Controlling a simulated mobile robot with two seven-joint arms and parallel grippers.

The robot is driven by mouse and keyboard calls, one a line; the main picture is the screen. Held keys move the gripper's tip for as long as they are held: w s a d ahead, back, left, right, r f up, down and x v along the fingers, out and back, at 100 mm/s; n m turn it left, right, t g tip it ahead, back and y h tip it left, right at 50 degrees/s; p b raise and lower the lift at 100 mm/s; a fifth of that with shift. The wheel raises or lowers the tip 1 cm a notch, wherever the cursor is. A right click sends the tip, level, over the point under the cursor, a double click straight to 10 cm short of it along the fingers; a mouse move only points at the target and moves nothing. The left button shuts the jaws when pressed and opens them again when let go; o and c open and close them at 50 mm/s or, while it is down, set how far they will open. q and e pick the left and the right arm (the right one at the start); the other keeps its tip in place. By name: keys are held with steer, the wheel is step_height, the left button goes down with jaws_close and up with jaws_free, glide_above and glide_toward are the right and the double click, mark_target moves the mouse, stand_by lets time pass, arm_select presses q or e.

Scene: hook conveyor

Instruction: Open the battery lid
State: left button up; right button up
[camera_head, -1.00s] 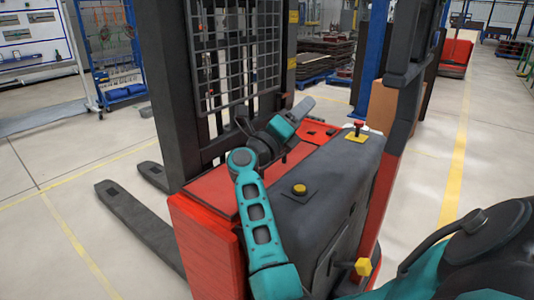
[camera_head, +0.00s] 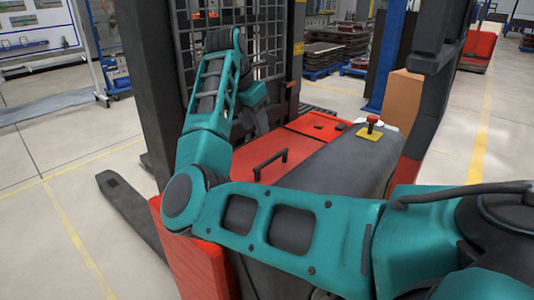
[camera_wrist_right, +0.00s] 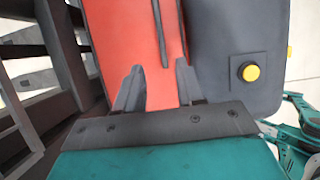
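The battery lid (camera_head: 250,150) is the red panel on top of the forklift, with a black bar handle (camera_head: 270,164) on it. It looks closed. My right arm crosses the front of the lid and bends up on the left. My right gripper (camera_head: 262,122) is above the lid's far part, small and partly hidden by its own wrist. In the right wrist view its two fingers (camera_wrist_right: 158,75) are apart and empty over the red lid (camera_wrist_right: 135,25). The dark handle (camera_wrist_right: 161,35) lies ahead between them, apart from both. My left gripper is not in view.
A dark grey cover (camera_head: 345,160) lies right of the lid, with a red emergency button (camera_head: 372,122) on a yellow base. The black mast (camera_head: 145,70) and mesh guard stand behind and left of the lid.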

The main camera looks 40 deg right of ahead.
mark_target(269, 159)
steer(key=b+x, duration=0.1)
steer(key=x, duration=1.1)
steer(key=shift+d+r, duration=0.1)
jaws_close()
